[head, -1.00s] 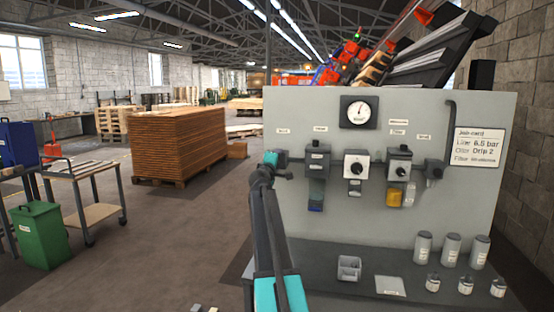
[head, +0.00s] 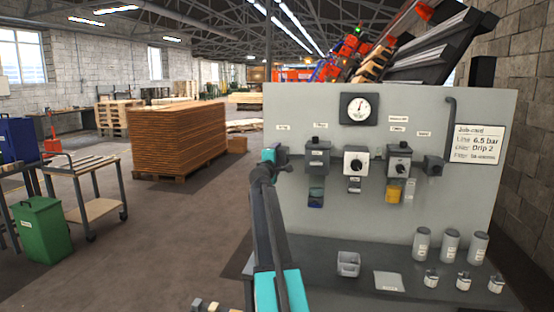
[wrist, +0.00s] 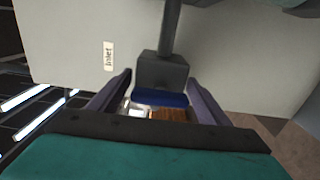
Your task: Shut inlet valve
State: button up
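The inlet valve shows in the wrist view as a dark square body (wrist: 162,72) on a pipe, with a flat blue handle (wrist: 161,98) at its near side. A white "Inlet" label (wrist: 109,55) is on the panel left of it. My gripper (wrist: 160,90) is open, one finger on each side of the blue handle; I cannot tell whether they touch it. In the head view my gripper (head: 276,158) is at the left end of the panel's pipe line, below the leftmost label (head: 283,127), and hides most of the valve.
The grey panel (head: 400,215) carries a round gauge (head: 360,108), a filter unit (head: 318,155), a regulator (head: 356,160) and a lubricator (head: 398,160) to the right. A small bin (head: 348,264) and several canisters stand on the ledge.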

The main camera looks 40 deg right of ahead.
jog(key=shift+s+a, duration=0.1)
jog(key=shift+a, duration=0.05)
jog(key=b+v, duration=0.2)
jog(key=v, duration=1.1)
jog(key=shift+a, duration=0.25)
dwell(0.4)
jog(key=shift+s, duration=0.15)
